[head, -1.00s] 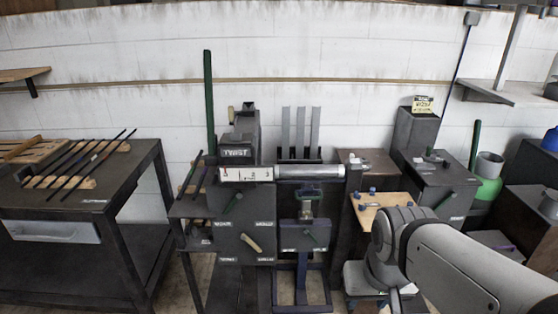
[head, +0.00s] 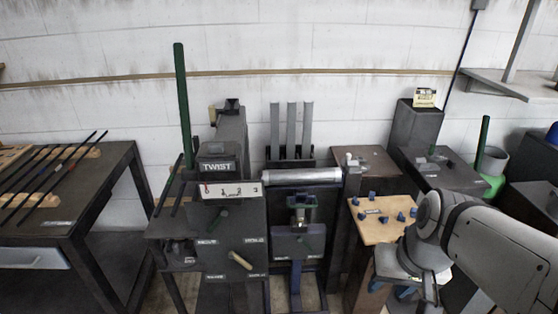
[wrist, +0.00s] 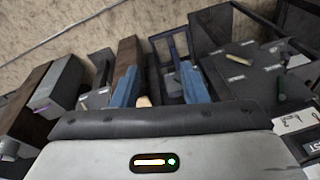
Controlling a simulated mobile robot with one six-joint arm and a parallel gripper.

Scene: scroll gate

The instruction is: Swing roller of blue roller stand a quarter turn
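The roller stand (head: 293,247) is in the middle of the head view, dark with bluish legs and a small green handle at its front. A silver roller (head: 303,176) lies level across the picture above it. In the wrist view a bluish frame (wrist: 167,45), apparently the stand's lower part, shows beyond my fingers; I cannot make out the roller there. My gripper (wrist: 160,82) shows two bluish fingers held apart, with nothing clearly held between them.
A dark TWIST cabinet (head: 228,220) with a numbered white panel and handles adjoins the stand on the left. A wooden board (head: 385,221) with several blue knobs is on the right, near my arm. A dark table (head: 75,205) with rods stands at the left.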

